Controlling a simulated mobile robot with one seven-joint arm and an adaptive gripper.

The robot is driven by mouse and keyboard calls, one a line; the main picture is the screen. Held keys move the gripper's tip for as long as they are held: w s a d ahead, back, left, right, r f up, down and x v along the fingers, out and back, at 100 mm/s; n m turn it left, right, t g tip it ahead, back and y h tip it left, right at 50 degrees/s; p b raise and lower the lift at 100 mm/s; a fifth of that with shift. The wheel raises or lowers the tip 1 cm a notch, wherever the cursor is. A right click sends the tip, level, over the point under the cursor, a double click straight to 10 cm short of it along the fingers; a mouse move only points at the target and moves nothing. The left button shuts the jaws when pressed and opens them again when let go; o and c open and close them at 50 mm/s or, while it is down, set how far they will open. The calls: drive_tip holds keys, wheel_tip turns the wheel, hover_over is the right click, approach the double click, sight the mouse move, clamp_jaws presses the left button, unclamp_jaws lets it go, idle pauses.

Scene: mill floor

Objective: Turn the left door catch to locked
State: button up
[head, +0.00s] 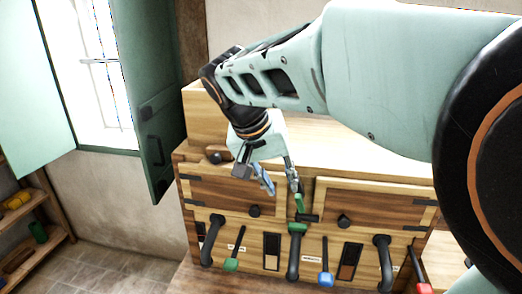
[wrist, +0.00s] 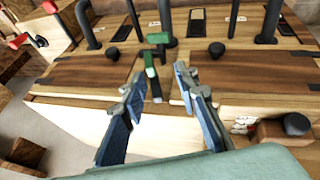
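A small green catch (head: 299,203) stands upright on the wooden strip between two cabinet doors, with a dark piece at its lower end. It also shows in the wrist view (wrist: 150,66), beyond my fingertips. The left door (head: 225,192) has a black knob (head: 254,211) and looks closed. My gripper (head: 283,188) is open and empty, its blue-padded fingers pointing down in front of the door tops. In the wrist view my gripper (wrist: 158,82) has the catch lined up between its fingertips, with no visible contact. I cannot tell whether the catch is locked.
The right door (head: 375,208) has a knob (head: 344,221). Below are black handles (head: 293,258), a green-tipped lever (head: 231,264) and a blue-tipped lever (head: 326,279). A brown block with a black knob (head: 218,157) sits at the upper left. A dark green shutter (head: 163,135) stands open at left.

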sight(298, 201)
drive_tip(key=shift+m+h, duration=0.3)
drive_tip(key=shift+h, duration=0.1)
drive_tip(key=x, duration=0.4)
drive_tip(key=d+b+x, duration=0.1)
drive_tip(key=x, duration=0.4)
drive_tip(key=shift+s+r, duration=0.1)
drive_tip(key=shift+r, duration=0.15)
drive_tip(key=shift+w+d+f, duration=0.3)
drive_tip(key=shift+d+f, duration=0.05)
drive_tip(key=shift+f, duration=0.2)
drive_tip(key=shift+c, duration=0.2)
clamp_jaws()
